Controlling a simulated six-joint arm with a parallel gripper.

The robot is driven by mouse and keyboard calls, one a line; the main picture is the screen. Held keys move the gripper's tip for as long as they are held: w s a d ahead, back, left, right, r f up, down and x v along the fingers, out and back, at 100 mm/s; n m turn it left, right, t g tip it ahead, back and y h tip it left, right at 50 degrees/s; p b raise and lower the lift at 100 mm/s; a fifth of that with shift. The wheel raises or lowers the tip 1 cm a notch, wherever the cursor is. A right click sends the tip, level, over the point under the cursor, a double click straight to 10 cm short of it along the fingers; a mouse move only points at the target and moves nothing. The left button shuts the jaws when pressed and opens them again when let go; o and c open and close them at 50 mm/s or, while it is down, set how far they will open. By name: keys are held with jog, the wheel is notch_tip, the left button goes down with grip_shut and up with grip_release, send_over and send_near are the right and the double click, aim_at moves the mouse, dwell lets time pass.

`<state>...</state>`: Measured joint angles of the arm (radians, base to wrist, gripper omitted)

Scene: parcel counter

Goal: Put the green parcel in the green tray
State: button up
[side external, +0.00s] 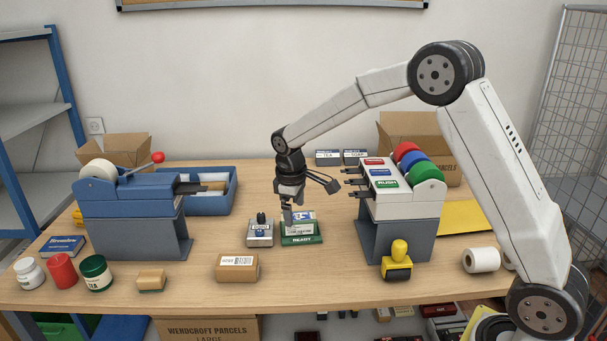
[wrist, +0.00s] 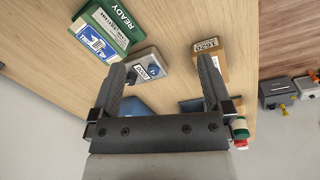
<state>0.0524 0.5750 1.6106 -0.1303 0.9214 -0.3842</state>
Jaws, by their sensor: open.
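The green tray (side external: 303,239), marked READY, stands mid-counter; it also shows at the upper left of the wrist view (wrist: 122,14). A white-labelled item (side external: 301,229) lies in it, with green around the label; this looks like the green parcel, but I cannot clearly tell its edges from the tray's. A blue-and-white packet (wrist: 97,43) lies beside that label at the tray's back. My gripper (side external: 287,220) is open and empty, pointing down at the tray's left edge. In the wrist view my gripper's (wrist: 162,70) fingers are wide apart with nothing held between them.
A small grey device (side external: 260,233) stands just left of the tray. A brown carton (side external: 237,267) lies in front. A blue dispenser (side external: 130,205) stands left, a tape rack (side external: 400,205) right. A yellow-handled stamp (side external: 398,262) and jars (side external: 96,272) are near the front edge.

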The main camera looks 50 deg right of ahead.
jog(key=s+a+f+m+t, duration=0.1)
jog(key=s+a+m, duration=0.1)
jog(key=s, duration=0.9)
jog(key=s+a+f+m+t+y, duration=0.1)
jog(key=s+a+m, duration=0.1)
jog(key=s, duration=0.8)
jog(key=shift+s+a+f+m, duration=0.2)
jog(key=shift+s+f+m, duration=0.1)
jog(key=shift+s+f, duration=0.05)
